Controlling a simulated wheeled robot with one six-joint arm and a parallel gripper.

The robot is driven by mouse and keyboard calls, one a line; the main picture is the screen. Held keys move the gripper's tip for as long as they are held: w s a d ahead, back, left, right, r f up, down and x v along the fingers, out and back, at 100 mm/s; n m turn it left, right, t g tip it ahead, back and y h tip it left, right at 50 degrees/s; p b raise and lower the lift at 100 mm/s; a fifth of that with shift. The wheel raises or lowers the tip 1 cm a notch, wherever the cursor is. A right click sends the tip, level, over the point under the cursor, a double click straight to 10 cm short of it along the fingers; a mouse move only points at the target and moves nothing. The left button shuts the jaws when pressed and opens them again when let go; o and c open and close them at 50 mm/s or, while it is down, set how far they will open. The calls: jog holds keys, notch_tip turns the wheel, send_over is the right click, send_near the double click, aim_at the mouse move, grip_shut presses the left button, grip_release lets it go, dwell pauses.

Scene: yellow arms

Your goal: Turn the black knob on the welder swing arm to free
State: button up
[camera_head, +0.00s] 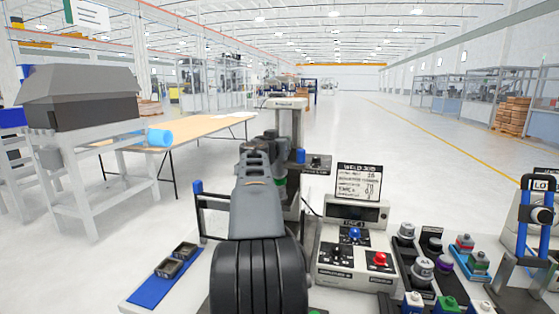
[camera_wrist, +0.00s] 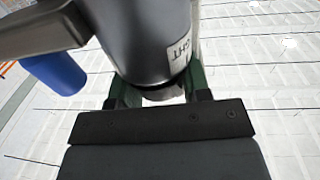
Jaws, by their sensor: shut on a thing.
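In the wrist view the green fingertips of my gripper (camera_wrist: 160,92) are shut at the end of a dark grey cylinder (camera_wrist: 145,40) of the swing arm. The knob between them is mostly hidden by the cylinder and the fingers. A white label (camera_wrist: 180,54) on the cylinder shows upside down, with "HT" readable. A dark bar (camera_wrist: 45,27) runs left from the cylinder, with a blue grip (camera_wrist: 55,73) under it. In the head view my arm hides most of the swing arm and the grip point.
A control box (camera_head: 355,250) with knobs and a red button stands right of my arm. Several small fixtures (camera_head: 422,270) stand farther right. A blue tray (camera_head: 163,288) with two dark parts lies at left. A wooden table (camera_head: 200,128) stands behind.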

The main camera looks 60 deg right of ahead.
jog(key=n+t+y, duration=0.1)
jog(key=n+t, duration=0.1)
jog(key=t, duration=0.1)
jog(key=shift+f, duration=0.1)
jog(key=shift+n+t+y+p, duration=0.75)
jog(key=shift+n+t, duration=0.15)
jog(key=shift+t, duration=0.4)
jog(key=o, duration=0.9)
jog(key=shift+p+v, duration=0.6)
jog(key=shift+v, duration=6.35)
jog(key=shift+w, duration=0.1)
